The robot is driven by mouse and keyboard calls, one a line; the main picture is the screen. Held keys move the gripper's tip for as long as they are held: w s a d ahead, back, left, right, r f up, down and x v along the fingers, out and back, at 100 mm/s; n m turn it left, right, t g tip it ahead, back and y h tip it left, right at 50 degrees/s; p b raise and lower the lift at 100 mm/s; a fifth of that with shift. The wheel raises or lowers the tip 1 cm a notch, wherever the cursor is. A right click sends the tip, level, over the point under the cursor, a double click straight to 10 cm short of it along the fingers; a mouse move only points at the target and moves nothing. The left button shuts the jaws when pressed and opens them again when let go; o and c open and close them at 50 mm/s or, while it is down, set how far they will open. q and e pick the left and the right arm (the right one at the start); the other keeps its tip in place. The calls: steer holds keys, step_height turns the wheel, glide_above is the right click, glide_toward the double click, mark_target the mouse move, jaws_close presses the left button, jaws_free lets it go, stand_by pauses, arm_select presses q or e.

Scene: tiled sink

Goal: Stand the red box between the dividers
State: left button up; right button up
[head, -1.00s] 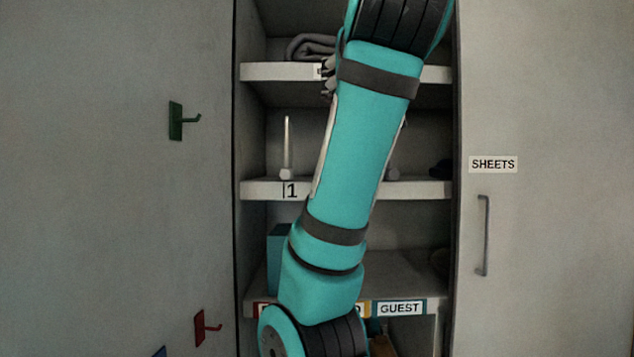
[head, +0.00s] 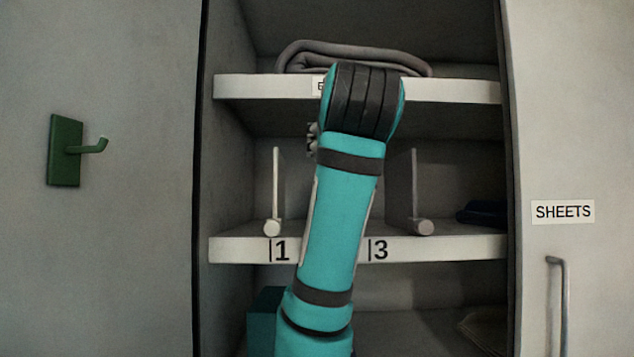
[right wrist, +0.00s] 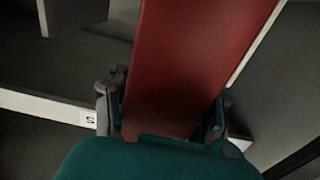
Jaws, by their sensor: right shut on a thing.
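My right gripper (right wrist: 162,112) is shut on the red box (right wrist: 190,60), its fingers on either side of the box's near end. In the head view the box is hidden behind my arm, and only a small part of the gripper shows at the arm's left side, above the middle shelf (head: 480,246). That shelf bears a left divider (head: 275,185) and a right divider (head: 414,185), with my arm across the gap. In the right wrist view the box extends away between a panel (right wrist: 75,14) and a pale-edged panel (right wrist: 252,48). Whether it touches the shelf cannot be told. My left gripper is not in view.
A folded grey blanket (head: 350,58) lies on the upper shelf (head: 450,90). A dark folded item (head: 482,213) lies right of the right divider. A teal box (head: 263,318) stands below. A green hook (head: 66,150) is left; a SHEETS door with a handle (head: 557,300) is right.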

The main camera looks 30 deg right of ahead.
steer(key=x, duration=0.2)
steer(key=p+x, duration=0.1)
steer(key=x, duration=0.2)
steer(key=shift+w+a+f, duration=0.2)
steer(key=shift+w+a, duration=0.05)
steer(key=shift+w, duration=0.25)
steer(key=w, duration=0.1)
steer(key=w+d+p, duration=0.1)
steer(key=w, duration=0.1)
steer(key=w+p, duration=0.1)
steer(key=w, duration=0.1)
steer(key=shift+w+d+f, duration=0.1)
steer(key=shift+d+f, duration=0.15)
steer(key=f, duration=0.2)
steer(key=f+p, duration=0.1)
steer(key=shift+w+d+f, duration=0.1)
steer(key=shift+w+f, duration=0.15)
steer(key=shift+f, duration=0.2)
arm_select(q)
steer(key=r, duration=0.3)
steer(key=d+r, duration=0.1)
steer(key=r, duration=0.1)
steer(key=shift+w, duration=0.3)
arm_select(e)
steer(key=shift+s, duration=0.15)
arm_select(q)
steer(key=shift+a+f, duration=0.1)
